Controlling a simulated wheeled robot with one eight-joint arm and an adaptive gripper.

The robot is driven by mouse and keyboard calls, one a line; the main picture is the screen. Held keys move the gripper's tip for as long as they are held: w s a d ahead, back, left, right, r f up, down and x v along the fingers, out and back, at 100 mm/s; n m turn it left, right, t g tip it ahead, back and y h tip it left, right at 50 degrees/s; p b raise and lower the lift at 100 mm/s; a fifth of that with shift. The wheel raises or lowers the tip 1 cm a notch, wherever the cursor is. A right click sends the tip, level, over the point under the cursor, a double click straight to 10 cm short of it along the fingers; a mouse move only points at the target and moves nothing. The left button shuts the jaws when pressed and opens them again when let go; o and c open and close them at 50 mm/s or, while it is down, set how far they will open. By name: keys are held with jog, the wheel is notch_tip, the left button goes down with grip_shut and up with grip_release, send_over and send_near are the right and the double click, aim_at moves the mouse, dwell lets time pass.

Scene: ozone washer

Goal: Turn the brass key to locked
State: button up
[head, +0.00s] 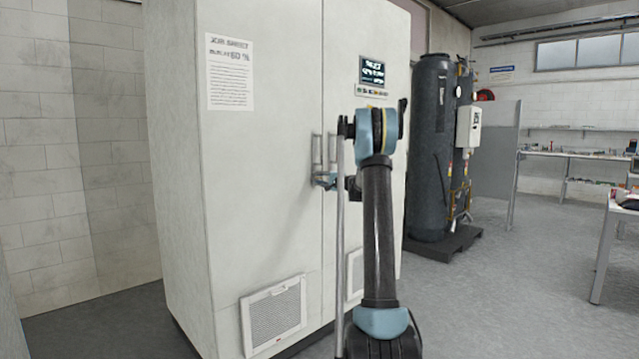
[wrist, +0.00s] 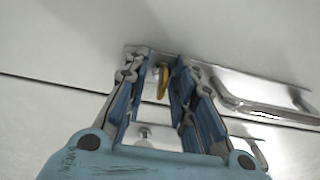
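The brass key (wrist: 163,82) shows in the wrist view, set in a shiny metal plate (wrist: 138,52) on the cabinet door. My gripper (wrist: 160,72) has its two fingers on either side of the key. A gap shows between the key and the left finger; the right finger is very close to it, and I cannot tell whether they touch. In the head view my gripper (head: 325,181) is at the door handles, partly hidden by my arm. The key is too small or hidden to make out there.
The tall white cabinet (head: 262,190) has two doors with upright metal handles (head: 317,155) at the seam. A small display (head: 373,72) is on the right door, and a job sheet (head: 229,75) on the left one. A dark tank (head: 432,150) stands right of the cabinet.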

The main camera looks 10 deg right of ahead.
grip_shut()
jog(key=shift+n, duration=0.3)
jog(key=n, duration=0.3)
jog(key=shift+s+n, duration=0.1)
jog(key=shift+n, duration=0.3)
jog(key=n, duration=0.3)
jog(key=shift+n, duration=0.3)
jog(key=n, duration=0.5)
jog(key=shift+n, duration=2.4)
